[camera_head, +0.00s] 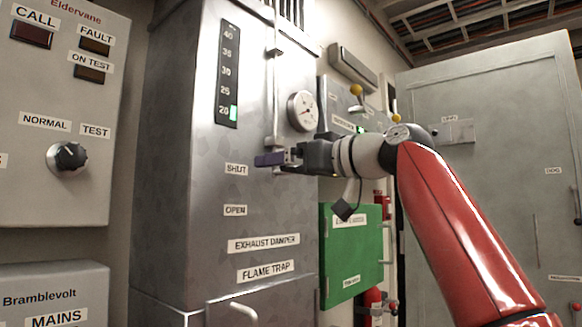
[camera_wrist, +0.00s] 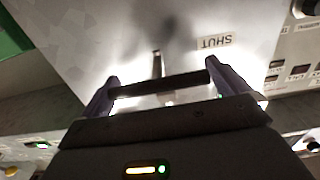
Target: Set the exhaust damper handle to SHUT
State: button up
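The exhaust damper's SHUT label (camera_head: 236,169) and OPEN label (camera_head: 235,210) are on the steel cabinet (camera_head: 185,150), SHUT above OPEN. My gripper (camera_head: 270,159) is in front of the cabinet, right of and slightly above SHUT. In the wrist view, its two purple fingers (camera_wrist: 161,70) are spread apart. A dark crossbar, apparently the damper handle (camera_wrist: 160,85), spans the gap between them, with a short stem (camera_wrist: 157,62) beyond. I cannot tell whether the fingers touch it. In the head view my gripper hides the handle. The SHUT label (camera_wrist: 214,41) appears upside down in the wrist view.
A vertical rod (camera_head: 276,100) and a round gauge (camera_head: 302,111) are just above and right of my gripper. A green box (camera_head: 350,255) is lower right. A grey panel with a knob (camera_head: 68,158) is left. The cabinet front around OPEN is clear.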

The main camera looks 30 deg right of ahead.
jog(key=b+v, duration=0.2)
jog(key=v, duration=0.5)
jog(key=shift+s+d, duration=0.15)
jog(key=shift+s, duration=0.2)
